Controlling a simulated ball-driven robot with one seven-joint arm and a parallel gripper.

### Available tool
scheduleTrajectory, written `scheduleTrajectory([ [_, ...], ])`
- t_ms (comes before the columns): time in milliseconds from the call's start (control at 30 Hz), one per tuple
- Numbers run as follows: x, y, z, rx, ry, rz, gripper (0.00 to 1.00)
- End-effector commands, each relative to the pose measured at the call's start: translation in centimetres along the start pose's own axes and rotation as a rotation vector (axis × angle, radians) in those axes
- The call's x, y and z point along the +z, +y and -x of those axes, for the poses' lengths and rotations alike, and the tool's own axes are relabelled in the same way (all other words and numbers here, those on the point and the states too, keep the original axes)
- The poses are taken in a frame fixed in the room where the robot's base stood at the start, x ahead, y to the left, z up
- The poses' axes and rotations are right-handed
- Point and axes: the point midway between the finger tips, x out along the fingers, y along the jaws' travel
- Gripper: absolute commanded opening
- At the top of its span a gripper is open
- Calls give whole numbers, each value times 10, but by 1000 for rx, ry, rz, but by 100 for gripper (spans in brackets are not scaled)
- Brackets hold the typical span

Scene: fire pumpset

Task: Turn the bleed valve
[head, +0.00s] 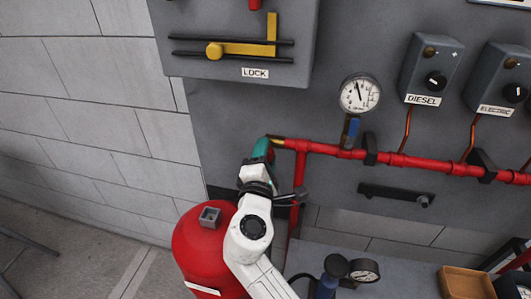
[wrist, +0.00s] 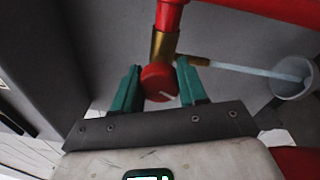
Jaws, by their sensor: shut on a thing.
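The bleed valve is a round red knob (wrist: 158,84) with a small white mark, on a brass fitting (wrist: 163,46) under the red pipe (wrist: 170,14) in the wrist view. My gripper (wrist: 159,80) has its green fingers on either side of the knob and is shut on it. In the head view my gripper (head: 263,150) is at the left end of the red pipe (head: 335,150), by the brass piece (head: 278,141). The knob is hidden there by my gripper and arm.
A pale tube (wrist: 245,70) runs from the fitting to a white cup (wrist: 294,78). A red tank (head: 195,245) stands below my arm. A pressure gauge (head: 359,94), a diesel box (head: 431,68) and an electric box (head: 500,78) are to the right. A lock panel (head: 235,45) is above.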

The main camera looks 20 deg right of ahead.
Motion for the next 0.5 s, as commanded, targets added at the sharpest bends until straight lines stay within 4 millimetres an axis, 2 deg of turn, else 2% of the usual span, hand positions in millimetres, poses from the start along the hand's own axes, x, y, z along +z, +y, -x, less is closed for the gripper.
scheduleTrajectory([
  [233,-2,0,0,2,4,-1,11],
  [267,-2,0,0,2,4,-1,45],
  [500,-1,0,0,1,2,-1,66],
])
